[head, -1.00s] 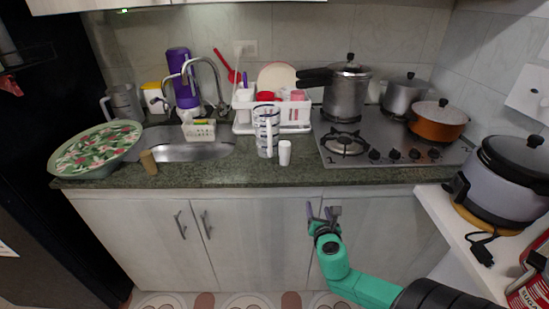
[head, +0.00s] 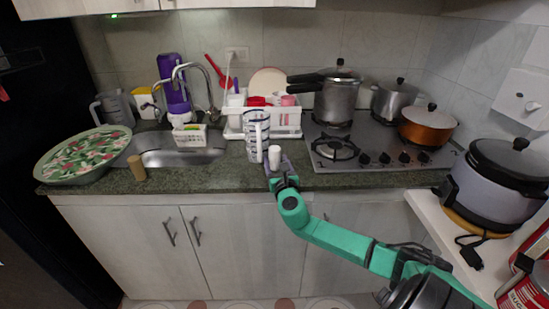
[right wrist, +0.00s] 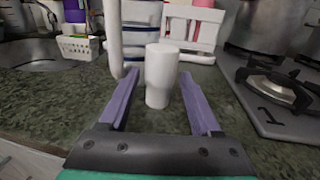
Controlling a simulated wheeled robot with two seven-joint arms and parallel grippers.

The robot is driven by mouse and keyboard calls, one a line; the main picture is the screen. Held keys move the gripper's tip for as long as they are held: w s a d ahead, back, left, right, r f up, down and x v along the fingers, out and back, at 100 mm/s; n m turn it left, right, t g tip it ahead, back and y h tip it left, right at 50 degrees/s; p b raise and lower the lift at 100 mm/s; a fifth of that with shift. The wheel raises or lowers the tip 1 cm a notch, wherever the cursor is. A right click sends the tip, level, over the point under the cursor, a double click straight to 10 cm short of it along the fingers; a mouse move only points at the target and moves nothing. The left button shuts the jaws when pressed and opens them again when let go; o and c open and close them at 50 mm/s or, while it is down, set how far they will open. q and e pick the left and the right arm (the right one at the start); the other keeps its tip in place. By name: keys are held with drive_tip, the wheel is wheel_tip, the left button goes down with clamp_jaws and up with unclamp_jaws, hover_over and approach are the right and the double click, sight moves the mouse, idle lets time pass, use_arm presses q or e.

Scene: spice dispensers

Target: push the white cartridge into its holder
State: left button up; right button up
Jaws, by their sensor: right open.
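The white cartridge (head: 274,154) is a small upright white cylinder on the green counter, near its front edge. My right gripper (head: 277,165) reaches it from the front, low over the counter. In the right wrist view the cartridge (right wrist: 161,76) stands between the two open purple fingers, with a visible gap on each side. Just behind and left of it stands a tall white container with dark bands (head: 255,138). I cannot tell whether this is the holder. My left gripper is not in view.
A white dish rack (head: 290,132) stands behind. The steel stove (head: 385,158) with pots lies to the right. The sink (head: 180,157) and a small brown cylinder (head: 137,168) are to the left.

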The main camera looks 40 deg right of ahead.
drive_tip(key=shift+w+d+f, duration=0.1)
drive_tip(key=shift+w+d, duration=0.1)
drive_tip(key=shift+w, duration=0.2)
drive_tip(key=shift+s, duration=0.1)
drive_tip(key=c, duration=0.4)
clamp_jaws()
drive_tip(key=shift+r, duration=0.6)
wheel_tip(320, 180, up, 19)
drive_tip(key=p, duration=0.3)
drive_tip(key=shift+p, duration=0.4)
